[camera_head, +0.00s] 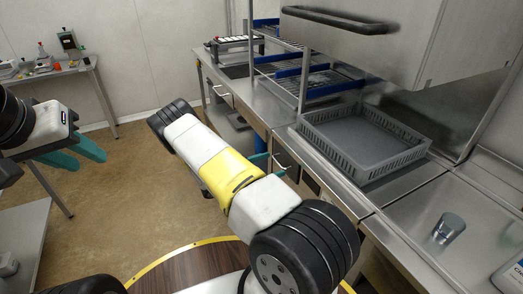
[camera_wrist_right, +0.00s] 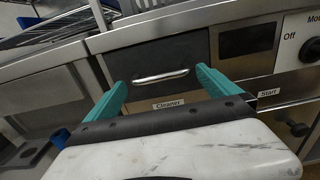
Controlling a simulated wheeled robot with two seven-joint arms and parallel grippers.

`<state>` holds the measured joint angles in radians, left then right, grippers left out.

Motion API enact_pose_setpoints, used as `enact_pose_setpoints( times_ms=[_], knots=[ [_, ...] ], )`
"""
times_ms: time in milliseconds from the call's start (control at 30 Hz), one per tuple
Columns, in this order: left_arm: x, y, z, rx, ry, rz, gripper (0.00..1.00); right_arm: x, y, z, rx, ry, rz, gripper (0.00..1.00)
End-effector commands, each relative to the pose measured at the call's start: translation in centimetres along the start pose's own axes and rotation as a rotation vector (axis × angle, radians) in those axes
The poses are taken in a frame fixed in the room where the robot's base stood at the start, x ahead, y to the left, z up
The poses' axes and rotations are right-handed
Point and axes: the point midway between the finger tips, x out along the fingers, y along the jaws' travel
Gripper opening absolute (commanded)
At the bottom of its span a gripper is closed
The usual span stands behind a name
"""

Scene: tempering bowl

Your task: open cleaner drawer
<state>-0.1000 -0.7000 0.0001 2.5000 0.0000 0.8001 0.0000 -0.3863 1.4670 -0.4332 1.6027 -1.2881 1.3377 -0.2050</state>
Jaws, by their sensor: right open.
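The cleaner drawer (camera_wrist_right: 150,52) has a dark front panel with a curved metal handle (camera_wrist_right: 160,77) and a "Cleaner" label (camera_wrist_right: 169,104) below it in the right wrist view. Its front looks flush with the counter, so it appears closed. My right gripper (camera_wrist_right: 160,88) is open, its teal fingers apart on either side of the handle, with nothing held. Whether they touch the drawer front cannot be told. In the head view my right arm hides most of this gripper. My left gripper (camera_head: 90,156) is open and empty at the far left, away from the counter.
A grey crate (camera_head: 413,152) stands on the steel counter, below a raised hood with a dark bar handle (camera_head: 333,19). A metal cup (camera_head: 448,229) sits in the basin at right. A control panel with a knob (camera_wrist_right: 309,50) is right of the drawer.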

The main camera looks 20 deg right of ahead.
Motion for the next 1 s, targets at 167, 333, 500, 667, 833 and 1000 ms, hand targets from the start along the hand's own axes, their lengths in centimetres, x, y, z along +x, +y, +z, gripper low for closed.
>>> enact_pose_setpoints(
  times_ms=[167,333,500,667,833,1000],
  knots=[
    [0.0,0.0,0.0,0.0,0.0,0.0,0.36,2.4,0.0,0.0,0.0,0.002,-0.002,1.0],
    [0.0,0.0,0.0,0.0,0.0,0.0,0.36,3.3,-0.1,0.0,0.001,0.001,-0.002,1.0],
    [0.0,0.0,0.0,0.0,0.0,0.0,0.36,3.4,-0.1,0.0,0.001,0.001,-0.001,1.0],
    [0.0,0.0,0.0,0.0,0.0,0.0,0.36,3.3,-0.1,0.0,0.0,0.002,-0.001,0.8],
    [0.0,0.0,0.0,0.0,0.0,0.0,0.36,3.3,-0.1,0.0,0.0,0.002,-0.003,0.47],
    [0.0,0.0,0.0,0.0,0.0,0.0,0.36,3.4,-0.2,0.0,0.0,0.002,-0.004,0.19]
  ],
)
